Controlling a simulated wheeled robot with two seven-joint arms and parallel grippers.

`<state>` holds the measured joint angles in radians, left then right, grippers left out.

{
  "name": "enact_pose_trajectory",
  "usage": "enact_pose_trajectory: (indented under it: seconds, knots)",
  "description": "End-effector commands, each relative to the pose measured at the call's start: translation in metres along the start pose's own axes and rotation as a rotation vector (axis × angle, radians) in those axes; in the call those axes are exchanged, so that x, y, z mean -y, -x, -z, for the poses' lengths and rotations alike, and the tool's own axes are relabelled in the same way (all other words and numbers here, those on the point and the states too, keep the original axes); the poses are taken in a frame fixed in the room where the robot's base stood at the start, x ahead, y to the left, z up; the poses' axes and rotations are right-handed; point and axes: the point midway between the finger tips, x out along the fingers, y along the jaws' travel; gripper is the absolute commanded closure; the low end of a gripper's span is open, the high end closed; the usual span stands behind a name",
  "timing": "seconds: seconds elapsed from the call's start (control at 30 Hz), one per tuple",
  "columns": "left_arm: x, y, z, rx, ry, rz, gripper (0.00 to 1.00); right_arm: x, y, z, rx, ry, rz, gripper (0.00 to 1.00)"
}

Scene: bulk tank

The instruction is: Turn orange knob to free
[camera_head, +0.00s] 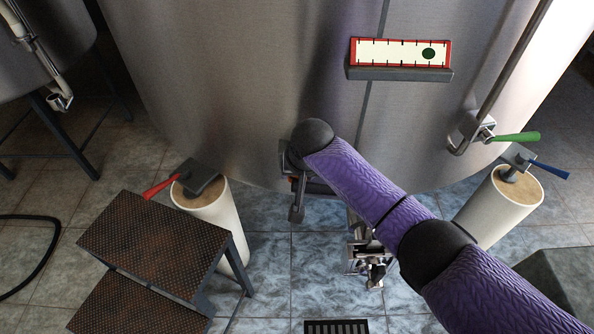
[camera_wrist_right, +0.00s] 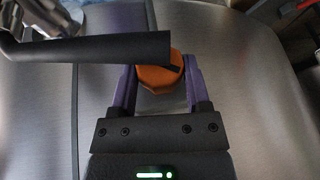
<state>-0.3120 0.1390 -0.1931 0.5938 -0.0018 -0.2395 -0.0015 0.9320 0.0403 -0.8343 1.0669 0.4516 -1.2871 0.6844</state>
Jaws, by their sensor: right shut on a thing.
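The orange knob (camera_wrist_right: 157,76) sits between the purple fingers of my right gripper (camera_wrist_right: 160,92) in the right wrist view. The gripper is shut on it from both sides. A dark pointer-like bar (camera_wrist_right: 90,48) reaches left from the knob across the view and covers part of its top. In the head view my right purple arm reaches to the front of the steel tank (camera_head: 240,80), and its dark wrist hides the knob and most of the gripper. A grey lever-like part (camera_head: 297,208) hangs below the wrist. My left gripper is not in view.
A red-framed scale (camera_head: 400,53) with a green dot is on the tank above the arm. A red lever (camera_head: 162,186) tops the left post, a blue lever (camera_head: 549,170) the right post. A green lever (camera_head: 516,137) is at right. Steps (camera_head: 155,250) stand front left.

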Motion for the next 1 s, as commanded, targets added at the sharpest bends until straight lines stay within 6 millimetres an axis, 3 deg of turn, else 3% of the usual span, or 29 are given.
enact_pose_trajectory:
  seconds: [0.03, 0.1, 0.3, 0.5, 0.83, 0.87, 1.0]
  knots:
    - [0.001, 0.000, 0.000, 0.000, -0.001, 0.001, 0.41, 0.001, 0.000, 0.000, -0.001, 0.001, 0.002, 0.87]
    - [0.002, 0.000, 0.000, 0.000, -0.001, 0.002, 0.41, 0.001, 0.000, 0.000, -0.001, 0.001, 0.002, 0.98]
    - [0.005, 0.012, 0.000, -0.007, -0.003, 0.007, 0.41, 0.005, 0.003, 0.002, 0.005, 0.054, -0.123, 0.98]
    - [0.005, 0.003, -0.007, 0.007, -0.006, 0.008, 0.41, 0.007, -0.003, 0.000, 0.011, 0.132, -0.312, 0.98]
    - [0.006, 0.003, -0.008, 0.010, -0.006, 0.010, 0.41, 0.006, -0.001, 0.000, 0.012, 0.144, -0.341, 0.98]
    - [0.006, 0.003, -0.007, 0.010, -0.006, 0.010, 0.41, 0.006, -0.001, 0.000, 0.012, 0.144, -0.341, 0.33]
    - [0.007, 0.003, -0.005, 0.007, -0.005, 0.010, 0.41, 0.006, -0.001, 0.000, 0.012, 0.143, -0.341, 0.04]
